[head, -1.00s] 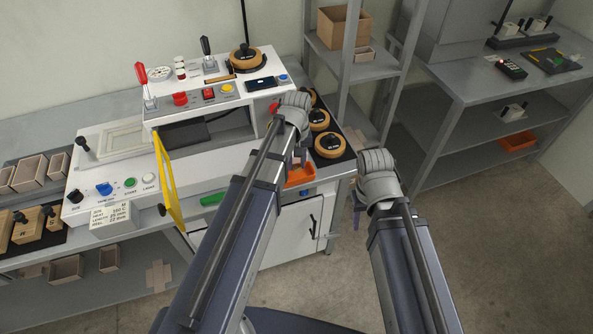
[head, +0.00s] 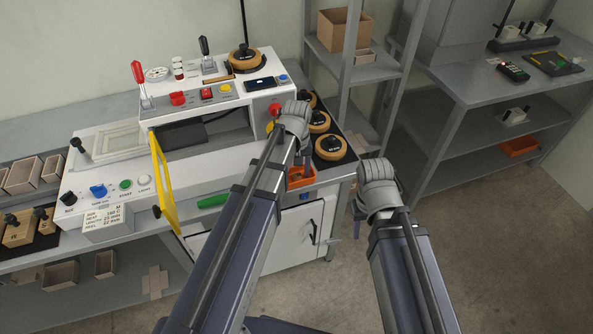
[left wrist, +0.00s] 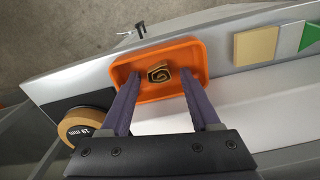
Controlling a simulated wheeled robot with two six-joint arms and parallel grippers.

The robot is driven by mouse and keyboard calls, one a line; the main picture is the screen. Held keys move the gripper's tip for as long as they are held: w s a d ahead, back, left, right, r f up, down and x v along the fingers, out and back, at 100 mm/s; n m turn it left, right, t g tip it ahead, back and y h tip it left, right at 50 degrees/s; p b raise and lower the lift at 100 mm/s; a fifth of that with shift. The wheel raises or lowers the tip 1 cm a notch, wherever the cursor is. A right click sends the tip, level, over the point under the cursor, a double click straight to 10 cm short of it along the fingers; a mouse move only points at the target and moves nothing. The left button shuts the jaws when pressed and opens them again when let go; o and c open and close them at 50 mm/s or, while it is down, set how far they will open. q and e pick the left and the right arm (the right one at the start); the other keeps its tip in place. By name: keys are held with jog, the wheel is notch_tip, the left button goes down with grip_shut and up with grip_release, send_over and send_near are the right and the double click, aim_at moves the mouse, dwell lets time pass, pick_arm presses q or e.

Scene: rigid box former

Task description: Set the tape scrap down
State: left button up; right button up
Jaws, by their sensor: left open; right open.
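The tape scrap, a small tan curl (left wrist: 158,74), shows in the left wrist view inside the orange tray (left wrist: 148,55). It appears to lie on the tray's floor. My left gripper (left wrist: 160,84) is open, its two purple fingers spread on either side of the scrap with gaps between. In the head view the orange tray (head: 300,183) sits at the right end of the bench, mostly behind my left gripper (head: 306,158); the scrap is hidden there. My right gripper (head: 357,214) is mostly hidden behind its own wrist, low over the floor in front of the bench.
Tape rolls (head: 331,147) stand on a black mat close beside the tray; one, marked 19 mm (left wrist: 85,127), is near the left finger. The machine with a yellow guard (head: 164,180) is to the left. A grey shelf unit (head: 346,90) stands behind.

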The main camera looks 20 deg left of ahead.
aim_at(296, 174)
pick_arm(q)
jog(key=shift+r, duration=0.15)
notch_tip(296, 174, up, 12)
jog(key=p, duration=1.2)
jog(key=s+d+m+y, duration=0.1)
jog(key=s+d+m, duration=0.7)
jog(key=s, duration=0.7)
jog(key=d, duration=0.2)
jog(key=shift+d+m, duration=0.3)
jog(key=shift+d, duration=0.05)
jog(key=shift+w+r, duration=0.1)
